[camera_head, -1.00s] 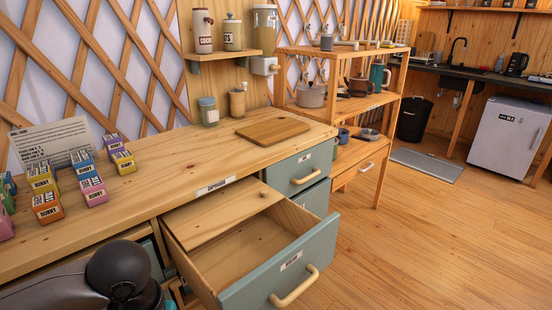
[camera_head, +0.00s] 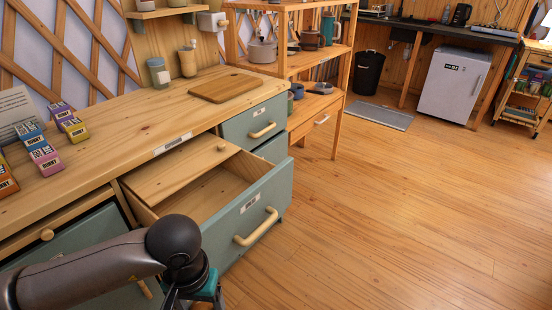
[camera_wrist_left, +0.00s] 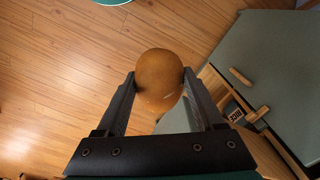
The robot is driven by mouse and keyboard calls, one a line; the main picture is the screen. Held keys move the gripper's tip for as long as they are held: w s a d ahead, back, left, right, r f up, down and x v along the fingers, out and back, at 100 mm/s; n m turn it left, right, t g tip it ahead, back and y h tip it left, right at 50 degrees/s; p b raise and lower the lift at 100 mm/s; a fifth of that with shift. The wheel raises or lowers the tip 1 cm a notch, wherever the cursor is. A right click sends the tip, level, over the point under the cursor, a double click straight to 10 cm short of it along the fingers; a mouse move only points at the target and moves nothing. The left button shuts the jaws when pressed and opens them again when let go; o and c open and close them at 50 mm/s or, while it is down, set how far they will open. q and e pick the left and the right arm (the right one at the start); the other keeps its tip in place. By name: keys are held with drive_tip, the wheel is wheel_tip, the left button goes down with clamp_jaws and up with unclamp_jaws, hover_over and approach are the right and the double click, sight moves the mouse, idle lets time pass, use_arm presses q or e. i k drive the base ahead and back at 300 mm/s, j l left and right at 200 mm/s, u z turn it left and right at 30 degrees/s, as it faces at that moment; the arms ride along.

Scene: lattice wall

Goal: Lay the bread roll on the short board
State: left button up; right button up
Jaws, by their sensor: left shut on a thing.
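The bread roll (camera_wrist_left: 160,82) is a round brown roll, seen in the left wrist view. My left gripper (camera_wrist_left: 159,76) is shut on it, one finger on each side, and holds it above the floor. In the head view my left arm comes in at the lower left, in front of the cabinet; its gripper is cut off by the bottom edge and the roll does not show. The short board (camera_head: 226,89) looks to be the flat wooden board on the right end of the counter. It is bare and lies beyond my left gripper. My right gripper is not in view.
An open drawer (camera_head: 245,215) juts from the cabinet between my arm and the board. Small labelled boxes (camera_head: 47,160) sit on the counter's left. The floor on the right is clear.

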sight(229, 88)
drive_tip(key=i+l+z, duration=0.1)
drive_tip(key=i+z, duration=0.5)
drive_tip(key=i, duration=1.25)
drive_tip(key=i+l+u, duration=0.15)
drive_tip(key=i, duration=0.35)
drive_tip(key=i+l+u, duration=0.2)
drive_tip(key=i, duration=0.35)
drive_tip(key=j+u, duration=0.1)
drive_tip(key=u, duration=1.3)
